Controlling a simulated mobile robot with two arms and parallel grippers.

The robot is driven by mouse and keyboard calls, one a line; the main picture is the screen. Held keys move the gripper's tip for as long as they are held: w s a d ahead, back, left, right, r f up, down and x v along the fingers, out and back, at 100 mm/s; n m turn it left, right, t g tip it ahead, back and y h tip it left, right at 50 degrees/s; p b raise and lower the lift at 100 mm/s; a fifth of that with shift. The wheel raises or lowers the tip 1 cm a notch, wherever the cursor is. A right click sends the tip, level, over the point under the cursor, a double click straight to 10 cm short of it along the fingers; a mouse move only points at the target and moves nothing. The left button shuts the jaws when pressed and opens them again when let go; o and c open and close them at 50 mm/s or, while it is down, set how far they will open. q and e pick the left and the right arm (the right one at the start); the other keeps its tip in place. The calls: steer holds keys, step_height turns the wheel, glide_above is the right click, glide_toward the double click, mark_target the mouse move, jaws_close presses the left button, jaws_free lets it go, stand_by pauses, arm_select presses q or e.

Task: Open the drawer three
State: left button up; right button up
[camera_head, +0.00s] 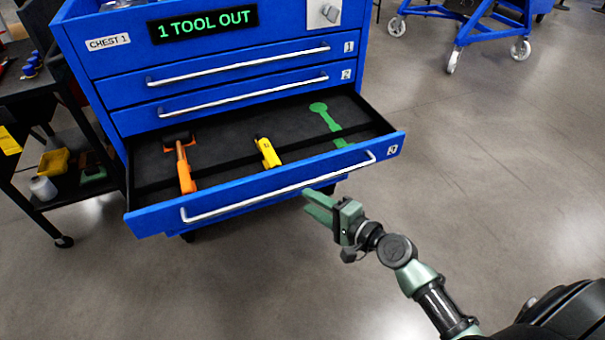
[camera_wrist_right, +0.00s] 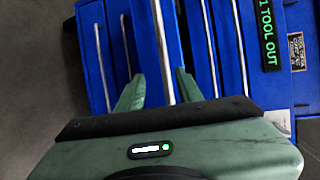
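Drawer three (camera_head: 250,198) of the blue chest is pulled out, with a dark interior and its label at the right end. Its long silver handle (camera_head: 280,190) runs across the front. My right gripper (camera_head: 318,206) is just in front of the drawer, below the right part of the handle. In the right wrist view my right gripper (camera_wrist_right: 158,90) has its fingers apart, with the handle (camera_wrist_right: 162,55) seen between them; I cannot tell whether they touch it. My left gripper is not in view.
In the drawer lie an orange tool (camera_head: 184,168), a yellow tool (camera_head: 267,152) and a green tool-shaped marking (camera_head: 326,122). Two shut drawers (camera_head: 235,75) sit above. A dark cart (camera_head: 60,195) stands at left, a blue wheeled stand (camera_head: 475,22) at back right. The floor (camera_head: 490,170) at right is clear.

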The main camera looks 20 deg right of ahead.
mark_target(292, 189)
steer(key=x, duration=0.8)
steer(key=shift+w+d+r, duration=0.1)
steer(key=shift+r, duration=0.25)
jaws_close()
stand_by(1.1)
